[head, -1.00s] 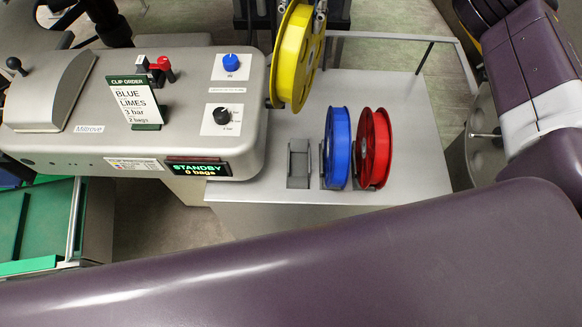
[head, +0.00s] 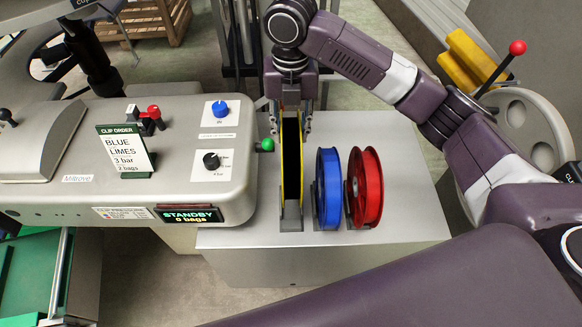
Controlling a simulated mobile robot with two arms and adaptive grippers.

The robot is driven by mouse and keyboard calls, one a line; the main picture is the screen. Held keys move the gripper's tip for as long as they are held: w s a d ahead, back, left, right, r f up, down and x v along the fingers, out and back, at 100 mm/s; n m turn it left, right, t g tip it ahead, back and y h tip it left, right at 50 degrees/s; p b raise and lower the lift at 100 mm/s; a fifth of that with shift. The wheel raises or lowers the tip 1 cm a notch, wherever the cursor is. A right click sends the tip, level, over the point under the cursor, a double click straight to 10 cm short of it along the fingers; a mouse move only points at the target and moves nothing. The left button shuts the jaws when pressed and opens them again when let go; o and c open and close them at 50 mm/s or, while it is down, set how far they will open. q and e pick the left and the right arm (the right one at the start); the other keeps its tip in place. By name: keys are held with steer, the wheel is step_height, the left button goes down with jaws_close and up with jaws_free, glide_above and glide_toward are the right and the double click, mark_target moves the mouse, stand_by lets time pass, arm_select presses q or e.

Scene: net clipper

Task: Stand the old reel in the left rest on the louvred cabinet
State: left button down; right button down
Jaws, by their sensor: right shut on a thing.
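The old yellow reel (head: 300,158) is upright and nearly edge-on in the head view, with its inner side dark. It is in line with the left rest (head: 291,222) on the grey louvred cabinet (head: 400,222). Its lower rim reaches the rest; I cannot tell whether it bears on it. My right gripper (head: 291,122) points down from above and is shut on the reel's upper part. A blue reel (head: 328,190) and a red reel (head: 369,188) stand upright to the right of it. My left gripper is not in view.
The clipper machine (head: 60,150) with its standby display (head: 190,215) stands close on the left. Its green knob (head: 265,145) juts toward the yellow reel. The blue reel is close on the right. The cabinet top right of the red reel is clear.

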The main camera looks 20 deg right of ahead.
step_height(320, 180, down, 14)
steer(key=p, duration=0.3)
steer(key=shift+f, duration=0.3)
steer(key=shift+f, duration=0.15)
steer(key=c, duration=1.4)
jaws_free()
steer(key=shift+c, duration=0.2)
steer(key=shift+o, duration=0.2)
